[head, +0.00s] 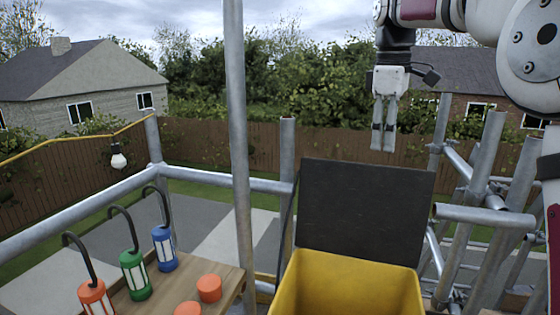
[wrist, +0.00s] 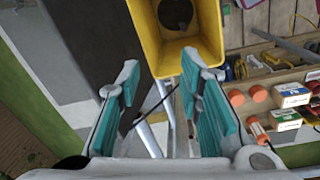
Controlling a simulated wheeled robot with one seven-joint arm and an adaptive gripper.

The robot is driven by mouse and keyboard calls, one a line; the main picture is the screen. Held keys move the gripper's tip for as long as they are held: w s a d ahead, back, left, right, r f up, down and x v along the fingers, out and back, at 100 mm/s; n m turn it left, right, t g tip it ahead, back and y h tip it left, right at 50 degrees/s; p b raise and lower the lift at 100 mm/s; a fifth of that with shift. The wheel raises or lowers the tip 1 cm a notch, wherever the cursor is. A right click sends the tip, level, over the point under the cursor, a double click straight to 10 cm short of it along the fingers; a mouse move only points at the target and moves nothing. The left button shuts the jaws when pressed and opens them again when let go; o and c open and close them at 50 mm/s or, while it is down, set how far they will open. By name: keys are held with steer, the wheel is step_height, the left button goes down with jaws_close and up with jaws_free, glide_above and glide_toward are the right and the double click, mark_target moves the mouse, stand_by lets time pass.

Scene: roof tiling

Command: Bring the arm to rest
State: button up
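My gripper (head: 383,148) hangs fingers down in the head view, high above and behind the yellow bin, with sky and trees behind my arm. In the wrist view its two fingers with teal pads (wrist: 160,64) stand apart, with nothing held between them. It touches nothing that I can see.
A yellow bin (head: 350,270) stands before a dark upright panel (head: 365,210). Red, green (head: 134,273) and blue lanterns and orange caps (head: 209,288) are on a wooden board at left. Scaffold tubes (head: 237,120) rise left and right. A bulb (head: 118,160) hangs at left.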

steer(key=s+a+r+m, duration=0.1)
steer(key=s+a+m, duration=0.15)
steer(key=s, duration=0.65)
steer(key=s+f+m+t+p, duration=0.1)
steer(key=s+f+m, duration=0.3)
steer(key=s, duration=0.9)
steer(key=s+f+m+t+p, duration=0.1)
steer(key=s+f+m, duration=0.3)
steer(key=s+f, duration=0.5)
steer(key=s+t, duration=0.1)
steer(key=s, duration=0.2)
steer(key=shift+s+f+y, duration=0.3)
steer(key=shift+s, duration=0.1)
